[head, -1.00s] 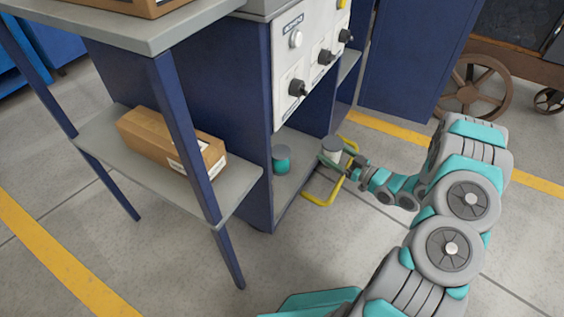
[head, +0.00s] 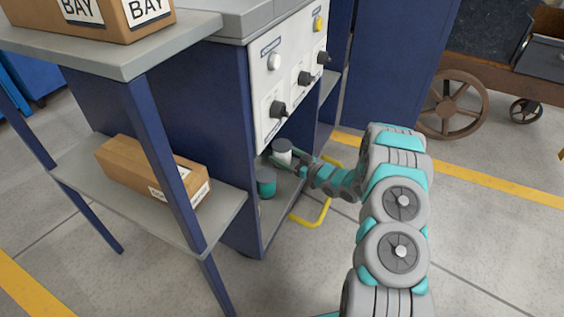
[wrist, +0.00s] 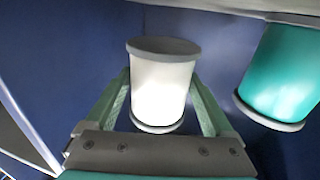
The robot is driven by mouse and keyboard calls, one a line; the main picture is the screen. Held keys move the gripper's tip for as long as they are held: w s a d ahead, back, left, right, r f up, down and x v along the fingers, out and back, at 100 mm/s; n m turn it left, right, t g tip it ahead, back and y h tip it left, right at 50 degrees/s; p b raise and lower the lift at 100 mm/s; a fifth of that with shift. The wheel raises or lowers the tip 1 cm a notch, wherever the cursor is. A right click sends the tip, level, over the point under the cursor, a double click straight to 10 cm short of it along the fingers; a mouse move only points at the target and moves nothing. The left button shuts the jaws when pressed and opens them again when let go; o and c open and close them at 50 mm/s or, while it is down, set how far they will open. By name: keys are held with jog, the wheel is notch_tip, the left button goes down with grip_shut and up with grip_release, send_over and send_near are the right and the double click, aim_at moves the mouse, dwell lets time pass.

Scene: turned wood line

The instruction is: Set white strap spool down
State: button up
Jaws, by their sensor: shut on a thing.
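The white strap spool (head: 283,152) has grey end flanges and is held upright in my gripper (head: 280,159) at the mouth of the open bay under the control panel. In the wrist view the white spool (wrist: 162,85) sits between the two green fingers of my gripper (wrist: 161,98), which are shut on it. I cannot tell whether its base touches the bay floor. A teal spool (head: 266,182) stands on the bay's grey floor (head: 274,215), nearer the camera. The teal spool also shows in the wrist view (wrist: 283,75), to the right of the white one with a gap between.
The control panel (head: 290,75) with knobs is above the bay. A yellow tubular rail (head: 318,212) stands in front of it. A side shelf (head: 215,215) holds a cardboard box (head: 150,172). A cart (head: 500,75) stands at the back right.

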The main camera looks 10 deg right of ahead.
jog(key=shift+w+a+f+b, duration=0.1)
jog(key=shift+f+b, duration=0.1)
jog(key=shift+f, duration=0.65)
jog(key=shift+w+a+f+b, duration=0.1)
jog(key=shift+f+b, duration=0.05)
jog(key=shift+f, duration=0.7)
jog(key=shift+f, duration=0.2)
jog(key=o, duration=1.4)
jog(key=shift+c, duration=0.2)
jog(key=shift+r, duration=0.15)
